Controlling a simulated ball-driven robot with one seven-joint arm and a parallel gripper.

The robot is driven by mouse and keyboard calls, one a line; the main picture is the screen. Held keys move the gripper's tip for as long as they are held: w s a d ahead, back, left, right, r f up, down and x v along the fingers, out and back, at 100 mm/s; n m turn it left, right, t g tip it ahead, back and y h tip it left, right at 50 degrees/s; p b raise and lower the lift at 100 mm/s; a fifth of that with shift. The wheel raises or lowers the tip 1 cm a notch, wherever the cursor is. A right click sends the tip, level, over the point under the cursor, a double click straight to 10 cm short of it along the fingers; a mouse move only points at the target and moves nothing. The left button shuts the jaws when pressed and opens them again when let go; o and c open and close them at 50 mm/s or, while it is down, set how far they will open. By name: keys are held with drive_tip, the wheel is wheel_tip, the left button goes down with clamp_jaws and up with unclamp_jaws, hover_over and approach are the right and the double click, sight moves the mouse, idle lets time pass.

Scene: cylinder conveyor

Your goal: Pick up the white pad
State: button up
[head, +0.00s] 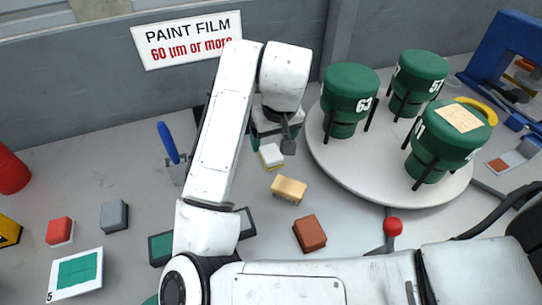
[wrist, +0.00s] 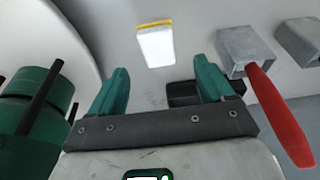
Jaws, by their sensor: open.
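The white pad (head: 271,154) is a small block with a white top and a yellow side. It lies flat on the table, left of the round turntable, just below my gripper in the head view. In the wrist view the white pad (wrist: 156,47) lies ahead of my gripper (wrist: 160,82), roughly centred between the two green fingers. The fingers are spread apart with nothing between them, and the pad is beyond their tips, not touched. In the head view my arm hides most of the gripper.
A round grey turntable (head: 389,193) with green cylinders stands right. A tan block (head: 289,189) and a reddish-brown block (head: 309,234) lie near the pad. In the wrist view a red handle (wrist: 282,115), a grey block (wrist: 238,52) and a dark block (wrist: 192,93) are close to the right finger.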

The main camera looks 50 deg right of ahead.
sight(271, 152)
drive_tip(key=shift+x, duration=3.3)
drive_tip(key=shift+d, duration=0.2)
drive_tip(key=shift+c, duration=0.5)
drive_tip(key=shift+r, duration=0.1)
drive_tip(key=c, duration=1)
